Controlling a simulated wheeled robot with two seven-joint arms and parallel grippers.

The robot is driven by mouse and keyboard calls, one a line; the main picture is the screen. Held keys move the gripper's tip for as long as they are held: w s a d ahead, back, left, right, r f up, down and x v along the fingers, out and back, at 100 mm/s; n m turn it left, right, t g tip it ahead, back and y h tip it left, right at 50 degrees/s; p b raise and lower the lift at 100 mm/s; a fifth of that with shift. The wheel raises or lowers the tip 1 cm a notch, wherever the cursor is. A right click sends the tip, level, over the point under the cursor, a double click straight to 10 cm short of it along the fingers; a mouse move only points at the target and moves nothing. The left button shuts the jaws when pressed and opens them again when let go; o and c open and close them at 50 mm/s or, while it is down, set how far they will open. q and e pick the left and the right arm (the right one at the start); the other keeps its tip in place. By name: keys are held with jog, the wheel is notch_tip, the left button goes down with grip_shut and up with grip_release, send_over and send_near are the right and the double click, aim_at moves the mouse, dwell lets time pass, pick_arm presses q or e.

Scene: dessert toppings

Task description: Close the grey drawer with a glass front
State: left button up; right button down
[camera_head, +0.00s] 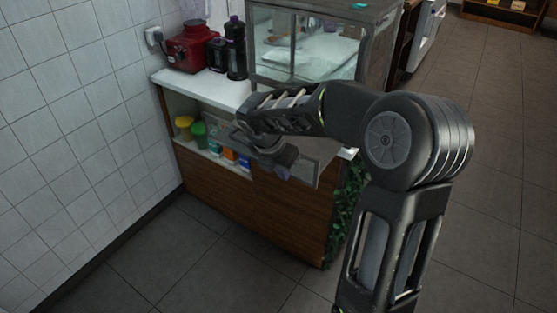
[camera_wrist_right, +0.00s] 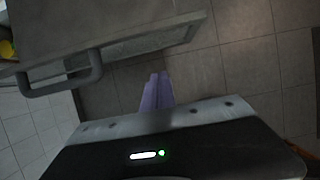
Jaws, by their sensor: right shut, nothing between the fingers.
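The grey drawer (camera_head: 306,172) is under the white counter top, and its front appears to stand out from the cabinet. My right arm covers much of it, so how far it is out is hard to tell. In the right wrist view the drawer (camera_wrist_right: 120,25) fills the upper left, with its grey bar handle (camera_wrist_right: 92,80) on the near side. My right gripper (camera_head: 284,172) is in front of the drawer front. Its purple fingers (camera_wrist_right: 157,88) are together and empty, to the right of the handle and apart from it. My left gripper is out of view.
A glass display case (camera_head: 310,45) stands on the counter, with a red machine (camera_head: 190,46) and dark bottle (camera_head: 235,48) beside it. Yellow and green tubs (camera_head: 199,134) sit on the open shelf left of the drawer. Tiled floor (camera_head: 220,270) in front is clear.

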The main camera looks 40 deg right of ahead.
pick_arm(q)
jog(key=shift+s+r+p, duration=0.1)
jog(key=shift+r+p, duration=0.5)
jog(key=shift+p, duration=0.05)
pick_arm(e)
jog(key=shift+w+d+f, duration=0.15)
jog(key=shift+w+d, duration=0.05)
jog(key=shift+d, duration=0.5)
jog(key=shift+w+d+f, duration=0.2)
jog(key=shift+d, duration=0.5)
jog(key=shift+w+d+f, duration=0.15)
jog(key=shift+w+d, duration=0.05)
jog(key=shift+d, duration=0.5)
